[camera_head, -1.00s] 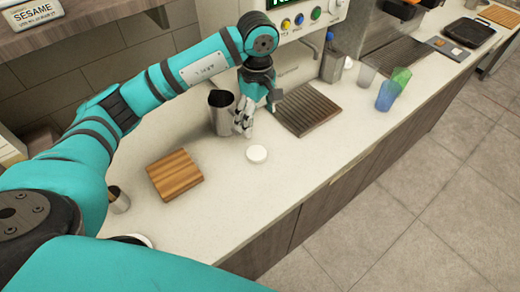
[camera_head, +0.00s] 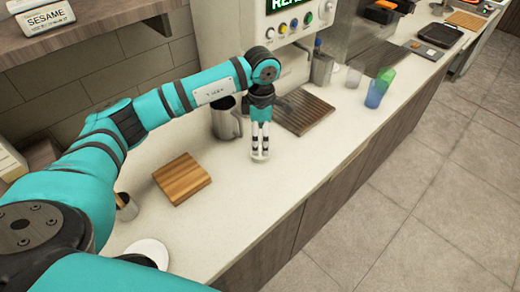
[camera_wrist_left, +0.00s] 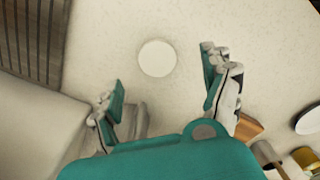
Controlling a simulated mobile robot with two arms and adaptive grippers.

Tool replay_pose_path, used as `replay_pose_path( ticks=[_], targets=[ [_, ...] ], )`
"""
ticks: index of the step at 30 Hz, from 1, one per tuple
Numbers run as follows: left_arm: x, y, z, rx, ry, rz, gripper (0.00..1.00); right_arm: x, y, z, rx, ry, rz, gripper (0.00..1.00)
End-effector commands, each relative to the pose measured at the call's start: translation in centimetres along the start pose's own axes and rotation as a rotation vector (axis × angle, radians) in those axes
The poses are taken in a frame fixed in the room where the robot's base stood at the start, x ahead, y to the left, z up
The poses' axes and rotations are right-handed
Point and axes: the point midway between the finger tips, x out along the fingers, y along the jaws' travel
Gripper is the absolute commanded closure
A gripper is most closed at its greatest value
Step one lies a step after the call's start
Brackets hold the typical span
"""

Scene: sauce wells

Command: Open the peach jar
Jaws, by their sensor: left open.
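A small round white piece, flat-topped like a jar lid (camera_wrist_left: 157,58), lies on the counter in the left wrist view. I cannot tell from above whether a jar body is under it, and no peach label shows. In the head view my left gripper (camera_head: 260,154) points down over that spot and mostly hides it. In the left wrist view the two fingers of my left gripper (camera_wrist_left: 165,95) are spread apart, with the white top ahead of the gap between them and nothing held. My right gripper is out of view.
A metal pitcher (camera_head: 225,120) stands close left of the gripper, and a slatted drip tray (camera_head: 305,114) lies behind it. A wooden block (camera_head: 181,178) and a metal cup (camera_head: 126,207) are to the left. The counter's front edge runs nearby on the right.

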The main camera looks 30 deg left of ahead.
Motion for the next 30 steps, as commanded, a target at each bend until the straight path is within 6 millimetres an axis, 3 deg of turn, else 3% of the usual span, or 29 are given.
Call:
replay_pose_path(
  ticks=[3,7,12,16,25,30],
  targets=[
    [0.9,0.0,0.0,0.0,0.0,-0.001,0.19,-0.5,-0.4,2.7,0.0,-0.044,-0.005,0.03],
    [1.6,0.0,-0.1,0.0,0.001,-0.002,0.19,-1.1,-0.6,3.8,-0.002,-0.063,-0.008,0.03],
    [4.0,0.4,-0.4,-0.001,0.002,-0.004,0.19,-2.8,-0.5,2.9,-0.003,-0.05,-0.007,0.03],
    [5.8,0.4,-0.3,0.0,-0.001,-0.002,0.19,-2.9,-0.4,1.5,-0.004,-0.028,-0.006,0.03],
    [6.4,0.5,-0.3,0.001,0.0,0.001,0.19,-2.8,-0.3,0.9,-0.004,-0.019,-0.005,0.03],
    [6.4,0.5,-0.3,0.001,0.0,0.001,0.41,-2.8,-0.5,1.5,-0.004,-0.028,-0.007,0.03]
  ],
)
